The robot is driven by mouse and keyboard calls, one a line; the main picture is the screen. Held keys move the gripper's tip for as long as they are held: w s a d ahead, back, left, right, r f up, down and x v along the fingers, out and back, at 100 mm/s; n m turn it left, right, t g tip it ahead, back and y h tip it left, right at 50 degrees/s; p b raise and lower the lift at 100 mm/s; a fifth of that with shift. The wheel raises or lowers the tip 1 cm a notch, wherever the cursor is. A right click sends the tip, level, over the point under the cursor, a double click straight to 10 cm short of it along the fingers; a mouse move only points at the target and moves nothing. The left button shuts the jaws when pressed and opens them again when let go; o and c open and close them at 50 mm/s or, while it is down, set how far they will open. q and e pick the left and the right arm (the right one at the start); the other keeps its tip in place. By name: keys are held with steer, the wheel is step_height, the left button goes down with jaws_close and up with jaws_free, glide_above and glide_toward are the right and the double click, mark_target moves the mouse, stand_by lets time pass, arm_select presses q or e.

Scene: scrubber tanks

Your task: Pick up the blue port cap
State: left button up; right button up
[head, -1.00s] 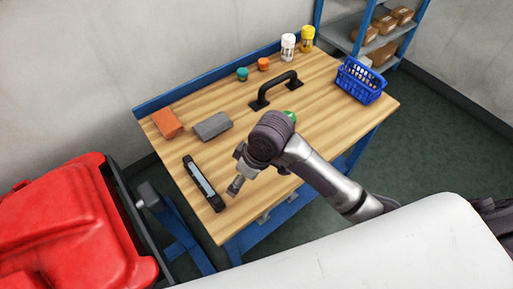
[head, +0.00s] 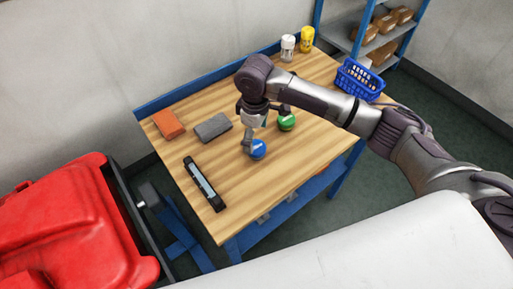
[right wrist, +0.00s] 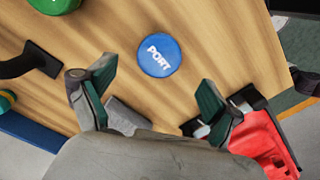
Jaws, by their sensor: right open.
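The blue port cap (head: 258,150) is a round disc lying on the wooden workbench. In the right wrist view the cap (right wrist: 158,55) shows the white word PORT on its top, and no finger touches it there. My right gripper (head: 260,136) hangs over the bench just above the cap, pointing down. In the right wrist view its two green-padded fingers (right wrist: 157,75) are spread wide with nothing between them, and the cap lies ahead of the gap. My left gripper is not in view.
A green cap (head: 287,123) lies near the blue one. A grey block (head: 213,127), an orange block (head: 168,123) and a black bar-shaped tool (head: 204,184) lie on the left. A blue basket (head: 360,81) stands at the right. The bench front is clear.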

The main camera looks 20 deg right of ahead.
mark_target(256, 146)
steer(key=shift+d+f+p, duration=0.15)
steer(key=shift+f+p, duration=0.65)
steer(key=shift+f, duration=2.2)
steer(key=c, duration=1)
